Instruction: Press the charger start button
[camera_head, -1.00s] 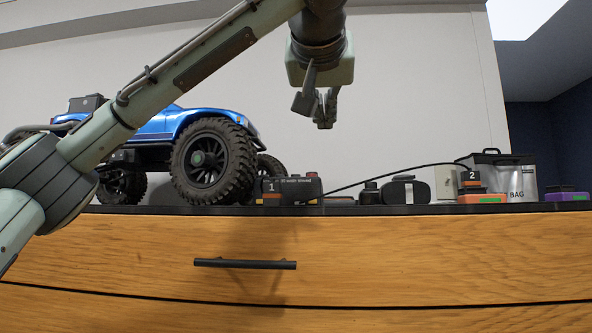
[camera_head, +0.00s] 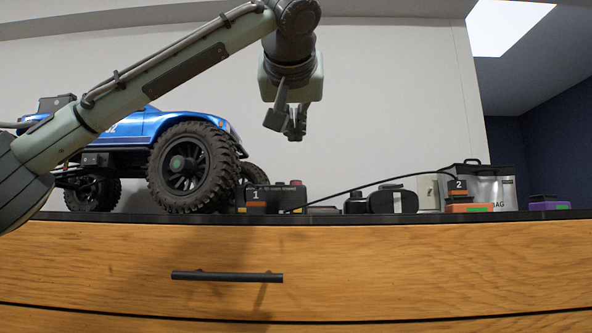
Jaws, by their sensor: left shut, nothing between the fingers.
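The charger (camera_head: 277,197) is a low black box on the dark counter top, beside the truck's front wheel. It carries a "1" label with an orange block at its left, and a small red button (camera_head: 296,182) shows on its top right. My left gripper (camera_head: 288,128) hangs pointing down above the charger, with a clear gap between its tips and the charger top in this view. It is shut and empty. The charger's button face is seen nearly edge-on, so its markings are hard to read. My right gripper is not in view.
A blue RC crawler (camera_head: 185,165) with big black tyres stands left of the charger. Dark items (camera_head: 393,201), a silver bag (camera_head: 492,185) and a purple battery (camera_head: 549,203) stand further right. Wooden drawers (camera_head: 400,260) are below.

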